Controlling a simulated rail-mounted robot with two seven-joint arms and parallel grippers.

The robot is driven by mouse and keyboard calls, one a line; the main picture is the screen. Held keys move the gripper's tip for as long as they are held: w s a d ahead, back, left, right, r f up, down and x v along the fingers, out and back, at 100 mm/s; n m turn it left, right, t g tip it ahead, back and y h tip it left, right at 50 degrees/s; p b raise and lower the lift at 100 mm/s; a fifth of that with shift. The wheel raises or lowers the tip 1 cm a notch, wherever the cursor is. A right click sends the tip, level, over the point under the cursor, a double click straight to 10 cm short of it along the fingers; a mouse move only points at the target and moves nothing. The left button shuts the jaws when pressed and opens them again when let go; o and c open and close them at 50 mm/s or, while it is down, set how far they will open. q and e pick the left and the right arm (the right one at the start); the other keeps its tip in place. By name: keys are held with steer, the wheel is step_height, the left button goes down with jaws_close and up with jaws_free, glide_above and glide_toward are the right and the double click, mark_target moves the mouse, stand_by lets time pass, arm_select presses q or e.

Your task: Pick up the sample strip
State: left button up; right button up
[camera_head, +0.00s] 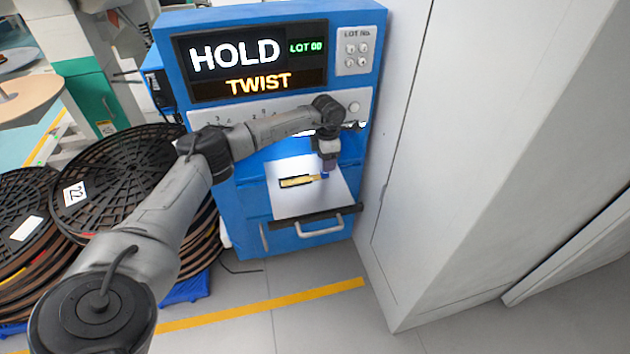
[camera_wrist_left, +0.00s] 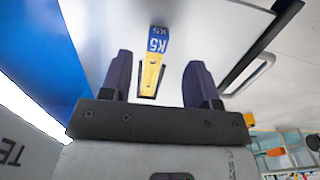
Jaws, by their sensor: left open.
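The sample strip (camera_head: 298,181) is yellow with a blue end and lies on the white drawer top (camera_head: 300,205) of the blue machine. In the left wrist view the strip (camera_wrist_left: 152,75) shows its blue end marked K5, and its yellow part lies along a dark-edged slot. My left gripper (camera_head: 328,169) is above the strip's blue end in the head view. In the left wrist view its two dark fingers (camera_wrist_left: 159,60) are open, one on each side of the strip, with visible space between. Whether the fingertips touch the drawer top cannot be told. My right gripper is out of view.
The blue machine's screen (camera_head: 258,60) reads HOLD, LOT 00 and TWIST. A drawer handle (camera_head: 320,226) is at its front. A tall white cabinet (camera_head: 475,150) stands close on the right. Stacked black reels (camera_head: 110,180) stand at left. The floor in front is clear.

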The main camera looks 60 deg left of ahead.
mark_target(322, 175)
arm_select(q)
steer(key=shift+w+a+f+b, duration=0.1)
steer(key=shift+f+b, duration=1.7)
steer(key=shift+f, duration=0.9)
steer(key=shift+r, duration=0.1)
steer(key=shift+c, duration=0.6)
steer(key=c, duration=0.9)
